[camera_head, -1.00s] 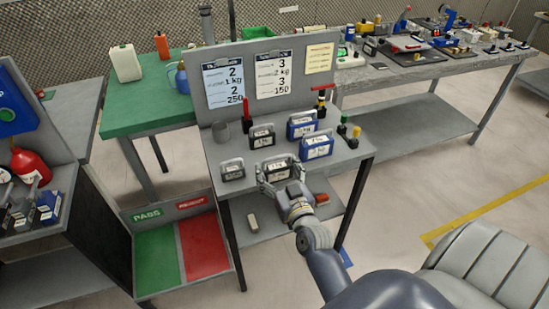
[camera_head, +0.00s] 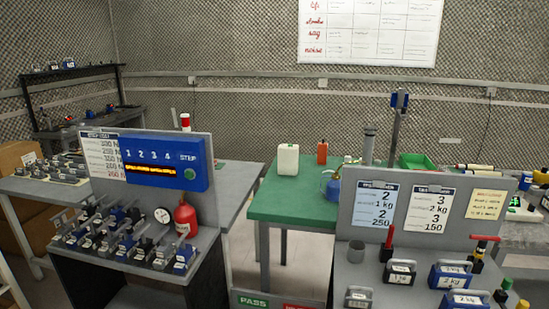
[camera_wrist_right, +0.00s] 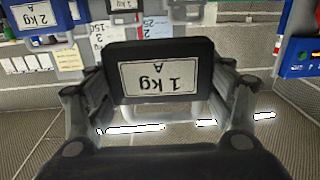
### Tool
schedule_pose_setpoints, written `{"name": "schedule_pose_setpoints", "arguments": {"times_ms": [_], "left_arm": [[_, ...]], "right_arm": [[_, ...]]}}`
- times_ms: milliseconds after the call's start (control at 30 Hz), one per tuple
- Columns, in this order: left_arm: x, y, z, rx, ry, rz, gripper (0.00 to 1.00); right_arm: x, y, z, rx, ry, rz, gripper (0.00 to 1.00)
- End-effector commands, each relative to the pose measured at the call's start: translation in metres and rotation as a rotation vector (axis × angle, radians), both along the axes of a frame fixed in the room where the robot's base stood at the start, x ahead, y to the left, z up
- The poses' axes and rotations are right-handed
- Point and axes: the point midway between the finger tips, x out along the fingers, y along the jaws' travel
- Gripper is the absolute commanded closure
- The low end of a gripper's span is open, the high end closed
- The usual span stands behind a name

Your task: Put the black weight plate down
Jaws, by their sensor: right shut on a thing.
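The black weight plate (camera_wrist_right: 160,50) fills the middle of the right wrist view, with a white label reading "1 kg A" upside down. My right gripper (camera_wrist_right: 160,85) is shut on it, one finger at each side. Its underside and what lies beneath it are hidden. Neither gripper shows in the head view. Another black 1 kg weight (camera_head: 400,265) stands on the grey bench (camera_head: 335,285) at the lower right of the head view.
Blue weights (camera_head: 450,274) and a grey weight (camera_head: 358,297) crowd the grey bench. A left stand (camera_head: 130,265) holds several small weights, a red bottle (camera_head: 185,218) and a blue display (camera_head: 155,160). A green table (camera_head: 290,200) stands behind. A green PASS sign (camera_head: 253,302) shows below.

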Motion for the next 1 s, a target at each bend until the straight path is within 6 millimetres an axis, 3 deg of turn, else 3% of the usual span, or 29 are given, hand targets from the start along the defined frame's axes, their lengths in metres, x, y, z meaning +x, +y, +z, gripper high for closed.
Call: {"name": "schedule_pose_setpoints", "arguments": {"times_ms": [200,400,667,700,1000], "left_arm": [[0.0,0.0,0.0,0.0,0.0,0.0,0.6],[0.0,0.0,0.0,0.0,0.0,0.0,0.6],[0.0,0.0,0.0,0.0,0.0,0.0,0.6],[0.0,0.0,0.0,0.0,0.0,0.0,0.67],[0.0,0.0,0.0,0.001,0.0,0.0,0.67]], "right_arm": [[-0.038,0.045,0.03,-0.004,-0.008,0.092,0.87],[-0.062,0.071,0.051,0.01,-0.009,0.144,0.87],[-0.071,0.081,0.06,0.02,-0.01,0.163,0.87],[-0.071,0.081,0.06,0.021,-0.011,0.164,0.87],[-0.071,0.081,0.06,0.02,-0.01,0.163,0.87]]}}
